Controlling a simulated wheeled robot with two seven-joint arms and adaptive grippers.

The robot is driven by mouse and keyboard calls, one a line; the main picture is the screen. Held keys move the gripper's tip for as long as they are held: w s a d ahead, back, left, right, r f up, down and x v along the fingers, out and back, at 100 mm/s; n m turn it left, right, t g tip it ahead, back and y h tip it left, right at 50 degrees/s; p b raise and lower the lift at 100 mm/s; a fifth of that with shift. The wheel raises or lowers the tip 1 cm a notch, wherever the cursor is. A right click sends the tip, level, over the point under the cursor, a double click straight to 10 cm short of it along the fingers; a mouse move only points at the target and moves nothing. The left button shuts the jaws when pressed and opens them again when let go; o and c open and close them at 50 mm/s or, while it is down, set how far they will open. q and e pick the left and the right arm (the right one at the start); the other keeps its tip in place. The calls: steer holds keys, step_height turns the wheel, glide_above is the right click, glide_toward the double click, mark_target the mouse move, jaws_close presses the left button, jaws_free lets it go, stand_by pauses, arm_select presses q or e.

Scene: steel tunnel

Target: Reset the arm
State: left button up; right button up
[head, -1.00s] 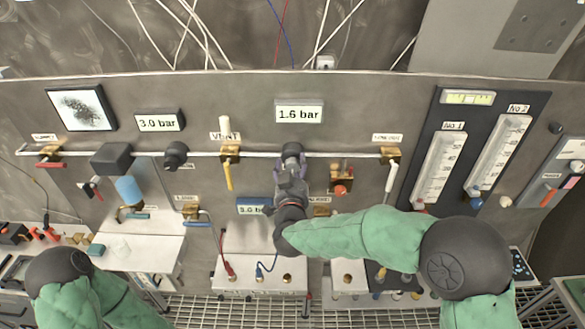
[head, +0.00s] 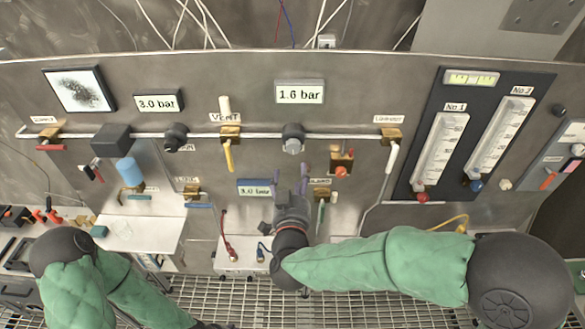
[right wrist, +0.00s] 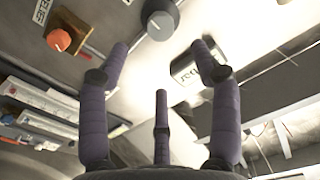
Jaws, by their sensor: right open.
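My right gripper (head: 290,178) has purple fingers that point up at the steel panel (head: 365,100). It is open and empty, below the dark round regulator knob (head: 292,138) on the pipe and apart from it. In the right wrist view its fingers (right wrist: 160,85) are spread with nothing between them. The grey knob (right wrist: 160,18) shows beyond the fingertips there. My left arm is at the lower left; its gripper is not clearly visible at the bottom edge.
The 1.6 bar display (head: 299,92) is above the knob. A yellow vent valve (head: 229,150) is to the left and a brass part with a red knob (head: 341,165) to the right. Two flow meters (head: 440,155) are further right. Metal grating (head: 370,312) lies below.

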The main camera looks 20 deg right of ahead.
steer(key=shift+s, duration=0.3)
step_height(320, 180, down, 38)
steer(key=s+a+n+g+y+b, duration=0.1)
steer(key=a+n+g+y+b, duration=0.15)
steer(key=g+y+b, duration=0.5)
steer(key=s+a+f+g+b, duration=0.1)
steer(key=s+f+g+b, duration=0.3)
steer(key=s+f, duration=0.5)
steer(key=s+f+g+y+b, duration=0.1)
steer(key=s+f+g+b, duration=0.4)
steer(key=s+f, duration=0.5)
step_height(320, 180, down, 6)
steer(key=shift+a+r+n+b, duration=0.1)
steer(key=shift+a+n+b, duration=0.3)
steer(key=shift+b, duration=0.2)
steer(key=shift+g+y, duration=0.25)
